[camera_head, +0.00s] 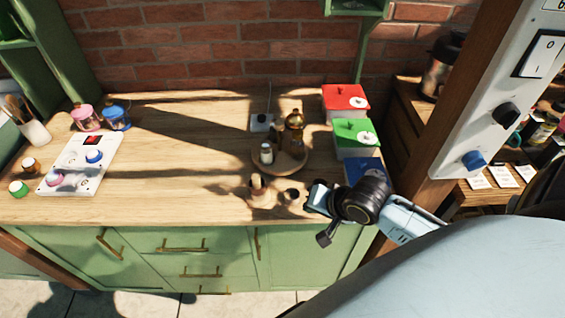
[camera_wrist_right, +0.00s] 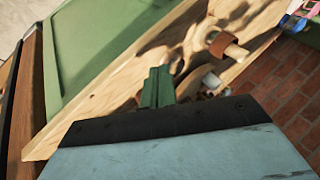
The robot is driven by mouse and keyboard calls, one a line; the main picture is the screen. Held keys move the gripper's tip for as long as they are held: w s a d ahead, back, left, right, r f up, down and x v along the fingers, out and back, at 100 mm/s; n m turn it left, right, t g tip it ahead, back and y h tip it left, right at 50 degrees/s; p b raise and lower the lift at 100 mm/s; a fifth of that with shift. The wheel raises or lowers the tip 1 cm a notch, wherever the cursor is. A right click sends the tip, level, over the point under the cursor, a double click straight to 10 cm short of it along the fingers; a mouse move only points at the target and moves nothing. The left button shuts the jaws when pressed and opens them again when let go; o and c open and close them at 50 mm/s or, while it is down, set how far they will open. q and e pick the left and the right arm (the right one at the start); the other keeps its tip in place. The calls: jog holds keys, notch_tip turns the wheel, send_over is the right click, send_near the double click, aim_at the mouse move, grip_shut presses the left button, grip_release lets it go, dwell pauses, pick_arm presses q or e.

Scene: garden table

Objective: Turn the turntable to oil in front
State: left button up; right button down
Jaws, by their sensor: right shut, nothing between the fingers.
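The round wooden turntable (camera_head: 287,168) is on the wooden counter, right of centre. An amber bottle (camera_head: 293,132), which looks like the oil, stands on its back right part. A small white jar (camera_head: 266,153) stands on its front left part. My right gripper (camera_head: 310,198) is low over the counter's front edge, in front and to the right of the turntable, apart from it. Its green fingers (camera_wrist_right: 158,88) are together and empty in the right wrist view. My left gripper is not in view.
A small wooden item (camera_head: 257,186) stands in front of the turntable. Red (camera_head: 345,98), green (camera_head: 357,138) and blue (camera_head: 360,168) boxes line the right side. A white panel with knobs (camera_head: 80,165) lies at left. The counter's middle left is clear.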

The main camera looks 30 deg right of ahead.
jog(key=w+d+r+m+t, duration=0.2)
jog(key=w+d+r+m, duration=0.2)
jog(key=w+m, duration=0.1)
jog(key=m+b, duration=0.1)
jog(key=b, duration=0.1)
send_near(275, 166)
jog(key=shift+y, duration=0.3)
jog(key=f, duration=0.4)
jog(key=shift+w+d+f, duration=0.2)
jog(key=shift+w+f, duration=0.1)
jog(key=shift+w, duration=0.1)
jog(key=shift+w+a+r, duration=0.1)
jog(key=shift+w, duration=0.4)
jog(key=shift+w+a+r, duration=0.1)
jog(key=shift+w+a, duration=0.05)
jog(key=shift+w, duration=0.35)
jog(key=shift+w+a, duration=0.15)
jog(key=shift+w, duration=0.55)
jog(key=shift+a, duration=0.15)
